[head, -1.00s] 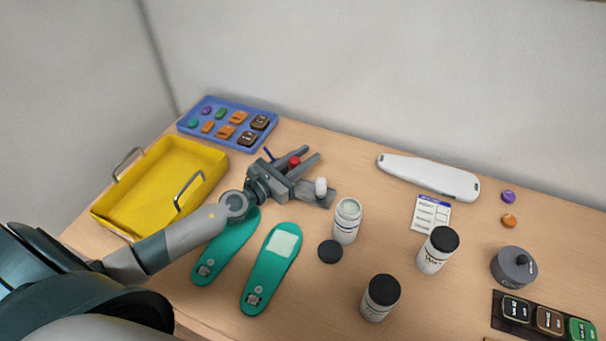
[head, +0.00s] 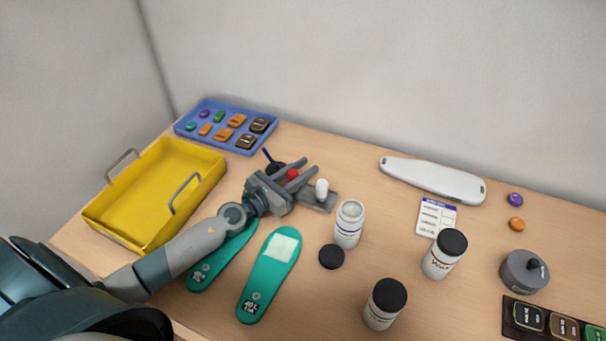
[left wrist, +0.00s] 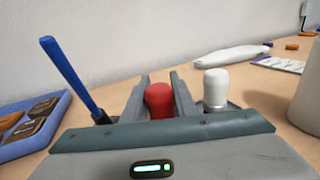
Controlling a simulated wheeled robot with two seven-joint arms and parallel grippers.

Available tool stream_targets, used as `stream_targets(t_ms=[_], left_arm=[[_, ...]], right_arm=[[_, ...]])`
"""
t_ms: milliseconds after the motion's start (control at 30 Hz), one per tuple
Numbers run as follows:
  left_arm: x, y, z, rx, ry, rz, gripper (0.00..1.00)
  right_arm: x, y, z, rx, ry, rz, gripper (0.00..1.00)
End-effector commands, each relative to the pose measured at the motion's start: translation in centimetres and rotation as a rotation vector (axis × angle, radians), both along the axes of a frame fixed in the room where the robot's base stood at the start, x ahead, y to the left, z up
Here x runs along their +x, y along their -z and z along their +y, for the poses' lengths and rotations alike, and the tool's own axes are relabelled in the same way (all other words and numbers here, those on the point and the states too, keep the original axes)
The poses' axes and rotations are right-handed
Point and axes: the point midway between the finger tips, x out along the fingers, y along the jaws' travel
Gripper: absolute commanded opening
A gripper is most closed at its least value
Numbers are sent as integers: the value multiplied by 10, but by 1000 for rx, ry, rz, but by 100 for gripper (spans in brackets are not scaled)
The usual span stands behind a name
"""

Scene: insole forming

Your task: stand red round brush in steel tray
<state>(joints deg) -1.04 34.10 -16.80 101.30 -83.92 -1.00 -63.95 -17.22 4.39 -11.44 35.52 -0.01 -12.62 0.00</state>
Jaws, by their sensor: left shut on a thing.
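The red round brush (head: 292,174) is between the fingers of my left gripper (head: 309,166), which is shut on it. Its red top also shows in the left wrist view (left wrist: 158,98), looking upright; its lower end is hidden by the gripper. The grey steel tray (head: 318,204) lies on the table beside the gripper and partly behind it. A white-topped piece (head: 322,189) stands upright on the tray. I cannot tell whether the red brush touches the tray. My right gripper is not in view.
A blue-handled tool (head: 268,157) leans just behind the gripper. An open white jar (head: 349,224) stands to the right, near a black lid (head: 331,257). Green insoles (head: 268,278) lie in front. A yellow tray (head: 128,232) and a blue tray (head: 205,140) are at the left.

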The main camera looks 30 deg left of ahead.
Motion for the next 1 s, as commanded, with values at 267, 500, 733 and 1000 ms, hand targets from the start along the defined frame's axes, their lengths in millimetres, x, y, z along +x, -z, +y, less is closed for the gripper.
stream_targets(t_ms=[267,500,733,1000], left_arm=[[0,0,0,0,-1,-1,3],[0,4,0,0,0,0,30],[0,4,0,0,0,0,44],[0,1,0,0,0,0,44]], right_arm=[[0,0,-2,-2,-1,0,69],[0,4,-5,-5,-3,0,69],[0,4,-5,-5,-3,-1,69],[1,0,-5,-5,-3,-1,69]])
